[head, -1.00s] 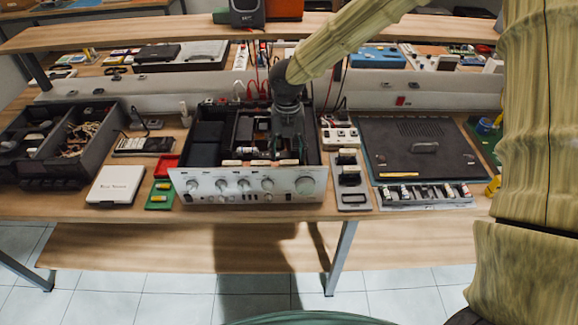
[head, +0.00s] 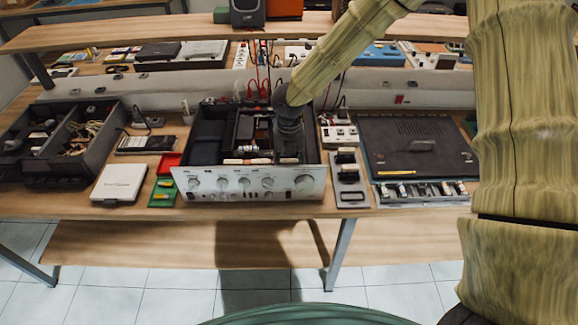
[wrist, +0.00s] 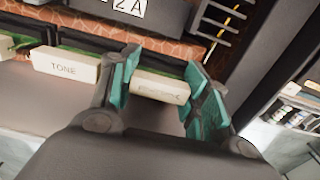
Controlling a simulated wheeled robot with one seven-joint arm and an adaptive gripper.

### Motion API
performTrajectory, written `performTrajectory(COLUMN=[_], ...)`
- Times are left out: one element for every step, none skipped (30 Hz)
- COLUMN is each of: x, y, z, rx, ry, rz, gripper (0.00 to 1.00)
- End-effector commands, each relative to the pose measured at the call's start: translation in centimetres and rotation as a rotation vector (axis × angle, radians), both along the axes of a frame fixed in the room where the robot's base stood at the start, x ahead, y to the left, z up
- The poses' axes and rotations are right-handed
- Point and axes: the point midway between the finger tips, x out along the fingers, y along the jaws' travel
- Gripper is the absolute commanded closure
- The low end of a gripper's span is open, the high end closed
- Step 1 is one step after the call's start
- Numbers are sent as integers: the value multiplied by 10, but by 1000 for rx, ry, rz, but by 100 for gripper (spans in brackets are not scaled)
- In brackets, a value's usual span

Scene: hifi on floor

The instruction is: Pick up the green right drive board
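The open amplifier (head: 250,184) with a silver front panel sits on the bench in the head view. My gripper (wrist: 160,80) points down into its right half, and its fingertips are hidden in the head view. In the wrist view its two teal-padded fingers are apart and open. Between them lies a cream label block (wrist: 160,88) with blurred lettering I cannot read, and green board edge shows behind it. It appears to be the right drive board. Whether the fingers touch it I cannot tell. A second cream block marked TONE (wrist: 65,68) lies left of the fingers.
A black parts bin (head: 75,148) stands at the left, with a white box (head: 119,182) and a small green tray (head: 164,192) beside the amplifier. A grey stand (head: 349,183) and a dark panel (head: 416,150) are on the right. Amplifier walls enclose my gripper closely.

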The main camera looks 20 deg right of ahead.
Motion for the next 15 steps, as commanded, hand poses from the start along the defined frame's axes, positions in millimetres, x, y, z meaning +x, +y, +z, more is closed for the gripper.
performTrajectory(x=[0, 0, 0, 0, 0, 0, 0, 0, 0, 0, 0, 1, 1, 1, 1], y=[0, 0, 0, 0, 0, 0, 0, 0, 0, 0, 0, 0, 0, 0, 0], z=[0, 0, 0, 0, 0, 0, 0, 0, 1, 3, 5, 8, 11, 14, 20], rx=[0, 0, 0, 0, 0, 0, 0, 0, 0, 1, 1, 2, 2, 2, 2], ry=[0, 0, 0, 0, 0, 0, 0, 0, 0, 0, -1, -2, -2, -2, -3], rz=[0, 0, 0, 0, 0, 0, 0, 0, 0, -1, -1, -1, -1, -1, -2], gripper=[74, 75, 75, 75, 75, 75, 75, 75, 75, 75, 75, 75, 75, 75, 75])
